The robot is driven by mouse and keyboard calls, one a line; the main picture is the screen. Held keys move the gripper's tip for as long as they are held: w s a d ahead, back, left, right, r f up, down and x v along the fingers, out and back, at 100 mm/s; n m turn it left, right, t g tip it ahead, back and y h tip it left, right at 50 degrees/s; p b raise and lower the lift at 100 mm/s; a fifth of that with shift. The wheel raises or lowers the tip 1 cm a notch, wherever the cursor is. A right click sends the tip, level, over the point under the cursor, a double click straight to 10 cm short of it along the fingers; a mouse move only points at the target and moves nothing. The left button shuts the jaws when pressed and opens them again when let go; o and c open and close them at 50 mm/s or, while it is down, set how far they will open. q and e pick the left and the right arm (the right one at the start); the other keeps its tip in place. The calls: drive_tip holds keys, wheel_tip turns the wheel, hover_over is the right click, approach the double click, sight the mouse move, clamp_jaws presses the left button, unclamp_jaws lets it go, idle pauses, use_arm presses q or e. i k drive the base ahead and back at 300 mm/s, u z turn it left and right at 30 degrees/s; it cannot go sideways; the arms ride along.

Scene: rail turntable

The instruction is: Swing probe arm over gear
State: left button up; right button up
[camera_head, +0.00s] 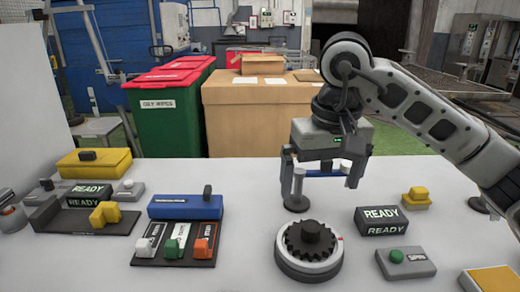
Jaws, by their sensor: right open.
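The dark toothed gear (310,239) sits on a round grey turntable (309,268) at the front middle of the table. Behind it a silver post (298,183) stands on a dark round base (297,203). A thin blue bar (324,174), seemingly the probe arm, runs right from the post to a white knob (346,166), behind the gear and not over it. My right gripper (321,173) points down around the bar and knob, its fingers spread. Contact cannot be told.
Right of the turntable stand a READY display (381,220), a SPIN button box (406,262) and a yellow block (416,198). Left are a three-switch panel (175,245), a blue box (185,207) and a yellow box (94,163). Bare table lies between the gear and the panel.

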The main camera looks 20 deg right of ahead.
sight(327, 171)
drive_tip(key=k, duration=1)
